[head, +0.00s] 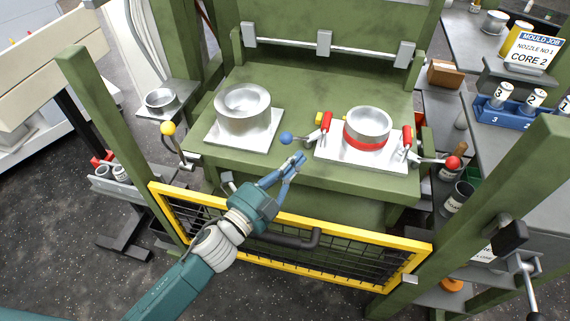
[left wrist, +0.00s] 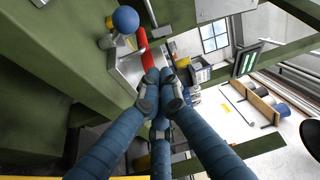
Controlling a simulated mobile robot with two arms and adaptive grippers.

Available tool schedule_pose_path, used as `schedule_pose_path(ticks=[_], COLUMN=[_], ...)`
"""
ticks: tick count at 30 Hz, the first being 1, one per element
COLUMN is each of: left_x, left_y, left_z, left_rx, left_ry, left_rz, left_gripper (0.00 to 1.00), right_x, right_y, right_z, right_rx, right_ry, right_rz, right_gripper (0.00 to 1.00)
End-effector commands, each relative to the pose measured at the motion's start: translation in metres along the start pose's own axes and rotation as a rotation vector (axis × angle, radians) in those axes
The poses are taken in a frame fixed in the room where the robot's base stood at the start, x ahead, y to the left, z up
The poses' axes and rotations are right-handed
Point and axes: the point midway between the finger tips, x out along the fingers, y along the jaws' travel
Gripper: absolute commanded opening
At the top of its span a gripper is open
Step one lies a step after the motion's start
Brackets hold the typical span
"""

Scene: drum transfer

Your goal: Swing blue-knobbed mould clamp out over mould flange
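The blue knob (head: 286,137) is on the short lever of a mould clamp at the left side of the right-hand mould. The clamp's red arm (head: 326,122) stands beside the mould (head: 367,126), a metal cup with a red band on a pale square plate (head: 335,152). My left gripper (head: 298,160) is just in front of the blue knob, slightly right of it, and looks empty. In the left wrist view its fingertips (left wrist: 162,92) are together; the blue knob (left wrist: 125,19) and red arm (left wrist: 142,46) are above them, apart from the fingers. My right gripper is not in view.
A red-knobbed clamp (head: 452,162) is on the mould's right. A larger metal ring (head: 243,105) sits on another plate at left. A yellow-framed mesh guard (head: 330,263) stands below my left arm. A yellow knob (head: 168,128) is on the left, and green posts flank the press.

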Motion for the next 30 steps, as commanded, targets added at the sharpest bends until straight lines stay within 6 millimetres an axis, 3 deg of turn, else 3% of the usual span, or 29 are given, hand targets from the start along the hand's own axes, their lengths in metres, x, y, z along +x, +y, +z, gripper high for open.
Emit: schedule_pose_path(ticks=[3,8,16,30], left_x=[0.029,0.061,0.047,0.045], left_y=[-0.003,-0.002,0.0,0.0], left_z=[-0.001,-0.001,0.033,0.038], left_rx=[-0.001,-0.002,-0.002,-0.002], left_ry=[0.001,0.002,0.0,0.007], left_rz=[-0.003,-0.001,0.002,0.001], left_gripper=[0.0,0.0,0.0,0.0], right_x=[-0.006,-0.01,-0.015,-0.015], right_y=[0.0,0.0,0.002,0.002], right_z=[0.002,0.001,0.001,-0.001], right_rx=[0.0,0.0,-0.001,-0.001], right_ry=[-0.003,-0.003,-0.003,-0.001], right_rz=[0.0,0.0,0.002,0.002], right_gripper=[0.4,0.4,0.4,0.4])
